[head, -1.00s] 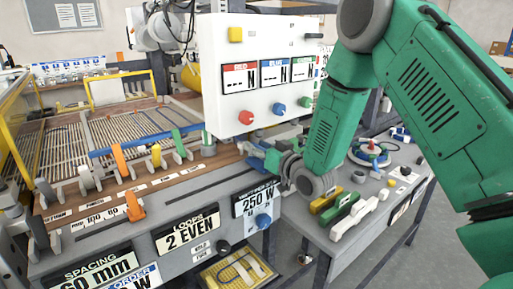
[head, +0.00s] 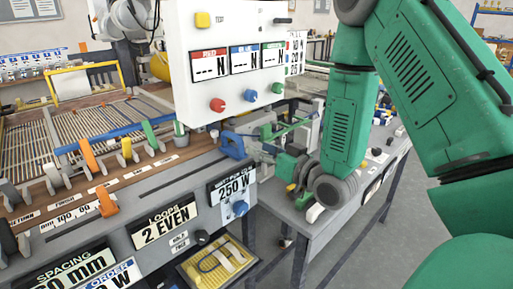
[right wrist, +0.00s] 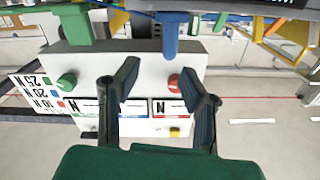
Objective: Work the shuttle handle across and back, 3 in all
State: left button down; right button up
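A blue handle-like piece (head: 231,145), which looks like the shuttle handle, sits at the right end of the loom bench below the white panel. A blue post (right wrist: 172,32), probably the same piece, shows in the right wrist view beyond the fingers. My right gripper (head: 258,148) is just right of the blue piece in the head view. In the wrist view its two dark fingers (right wrist: 165,85) are spread with a gap and nothing between them. Whether a fingertip touches the blue piece I cannot tell. My left gripper is not in view.
The white control panel (head: 235,65) with red, blue and green knobs hangs close above my right gripper. Orange and green levers line the bench front (head: 165,215). A grey side table (head: 335,225) with small parts stands at the right, partly hidden by my arm.

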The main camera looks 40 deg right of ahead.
aim_at(237, 140)
jog(key=shift+a, duration=0.15)
jog(key=w+n+p, duration=0.1)
jog(key=w, duration=0.2)
jog(key=w+n+p, duration=0.2)
jog(key=w, duration=0.2)
jog(key=w+a+n+p, duration=0.1)
jog(key=w+p, duration=0.1)
jog(key=w, duration=0.1)
jog(key=shift+w+a+r+n, duration=0.1)
jog(key=shift+w+n, duration=0.15)
jog(key=shift+n, duration=0.05)
grip_shut()
